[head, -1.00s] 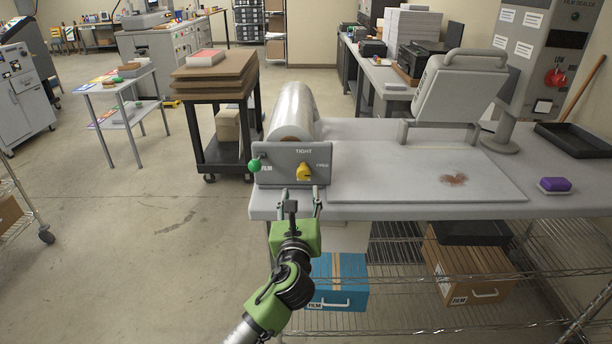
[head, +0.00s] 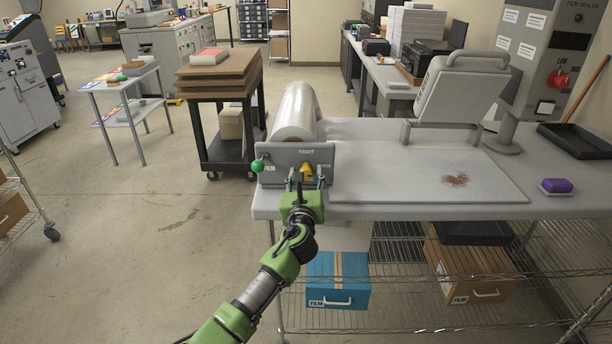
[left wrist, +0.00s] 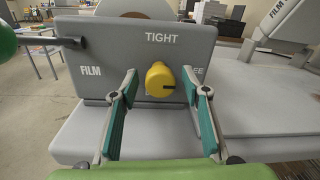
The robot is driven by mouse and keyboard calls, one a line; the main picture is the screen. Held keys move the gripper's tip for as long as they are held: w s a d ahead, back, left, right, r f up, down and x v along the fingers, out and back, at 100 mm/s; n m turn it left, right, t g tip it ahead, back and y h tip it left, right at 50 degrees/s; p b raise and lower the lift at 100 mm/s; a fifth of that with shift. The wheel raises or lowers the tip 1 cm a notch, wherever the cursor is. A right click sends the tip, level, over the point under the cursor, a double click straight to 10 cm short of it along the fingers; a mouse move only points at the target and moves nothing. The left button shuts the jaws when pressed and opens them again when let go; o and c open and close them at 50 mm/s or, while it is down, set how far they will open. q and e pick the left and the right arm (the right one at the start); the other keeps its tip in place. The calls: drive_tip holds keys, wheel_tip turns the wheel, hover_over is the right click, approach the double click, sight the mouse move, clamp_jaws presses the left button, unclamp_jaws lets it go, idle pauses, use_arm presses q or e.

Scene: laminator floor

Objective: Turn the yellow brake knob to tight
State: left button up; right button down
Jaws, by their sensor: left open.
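The yellow brake knob (head: 307,171) sits on the front of a grey panel (head: 325,158) at the table's left end. In the left wrist view the knob (left wrist: 160,80) is below the word TIGHT, and its dark pointer line points right, toward a partly hidden label ending in EE. My left gripper (head: 309,184) is open just in front of the panel. In the left wrist view its fingers (left wrist: 160,90) stand on either side of the knob, apart from it. My right gripper is not in view.
A green ball-ended lever (head: 257,166) sticks out at the panel's left, beside the word FILM. A clear film roll (head: 294,113) lies behind the panel. A grey press with a raised lid (head: 460,95) stands to the right on the table. A purple block (head: 557,186) lies farther right.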

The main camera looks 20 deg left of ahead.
use_arm(q)
drive_tip(key=c, duration=1.1)
